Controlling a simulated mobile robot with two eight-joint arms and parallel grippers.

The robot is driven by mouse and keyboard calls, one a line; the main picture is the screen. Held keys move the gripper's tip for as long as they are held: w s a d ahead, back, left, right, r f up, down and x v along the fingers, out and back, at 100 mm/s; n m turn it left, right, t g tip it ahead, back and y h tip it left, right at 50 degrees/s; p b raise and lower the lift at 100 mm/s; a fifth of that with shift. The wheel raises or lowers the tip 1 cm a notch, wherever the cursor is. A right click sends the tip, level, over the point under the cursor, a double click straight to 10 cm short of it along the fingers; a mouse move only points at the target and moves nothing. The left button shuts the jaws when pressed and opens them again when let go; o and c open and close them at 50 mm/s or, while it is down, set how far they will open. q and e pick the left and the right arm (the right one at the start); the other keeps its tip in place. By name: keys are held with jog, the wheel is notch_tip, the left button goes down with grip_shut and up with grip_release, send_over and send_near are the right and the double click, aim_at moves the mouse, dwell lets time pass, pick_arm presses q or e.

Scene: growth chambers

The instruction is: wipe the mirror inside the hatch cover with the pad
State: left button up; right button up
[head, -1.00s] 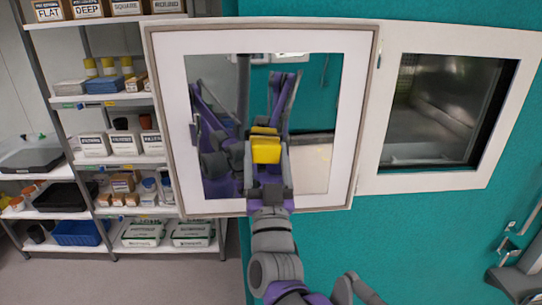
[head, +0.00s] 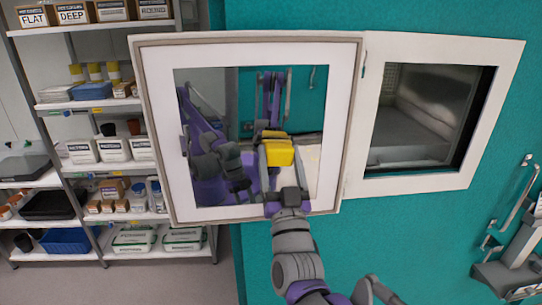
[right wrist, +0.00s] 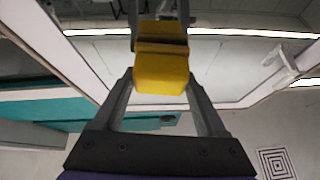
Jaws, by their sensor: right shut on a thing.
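The hatch cover (head: 153,130) stands swung open, its pale frame around a mirror (head: 210,90). My right gripper (head: 279,150) is shut on the yellow pad (head: 281,156) in front of the mirror's lower right part. The right wrist view shows the pad (right wrist: 161,75) between the fingers, close against its own reflection; I cannot tell whether it touches the glass. The mirror also reflects my arms. The pad hides a patch of mirror behind it.
The chamber opening (head: 425,115) with its white frame is right of the cover, in a teal wall (head: 400,235). A shelf rack (head: 85,175) with boxes and trays stands at the left, close to the cover's edge. Metal handle fittings (head: 510,240) stick out at the lower right.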

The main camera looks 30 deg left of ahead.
jog(key=shift+w+d+p, duration=0.3)
jog(key=shift+w+d, duration=0.45)
jog(key=shift+d, duration=0.3)
jog(key=shift+w+d+r+p, duration=0.2)
jog(key=shift+w+d+p, duration=0.2)
jog(key=shift+d, duration=0.15)
jog(key=shift+w+d+f, duration=0.15)
jog(key=shift+w+d, duration=0.5)
jog(key=shift+d, duration=0.3)
jog(key=shift+s+a+f+b, duration=0.2)
jog(key=shift+s+a+b, duration=0.1)
jog(key=shift+s+a, duration=0.25)
jog(key=shift+s+a+r+b, duration=0.1)
jog(key=shift+s+a+b, duration=0.2)
jog(key=shift+s+a, duration=0.7)
jog(key=shift+a, duration=0.5)
jog(key=shift+s+a+b, duration=0.55)
jog(key=shift+s+a, duration=0.25)
jog(key=shift+a, duration=0.15)
jog(key=shift+s+a, duration=0.2)
jog(key=shift+a, duration=0.4)
jog(key=shift+s+a+b, duration=0.45)
jog(key=shift+s+a, duration=0.3)
jog(key=shift+a, duration=0.2)
pick_arm(q)
jog(key=shift+s+f, duration=0.25)
jog(key=shift+f, duration=0.35)
jog(key=shift+s+f, duration=0.2)
jog(key=shift+f, duration=0.4)
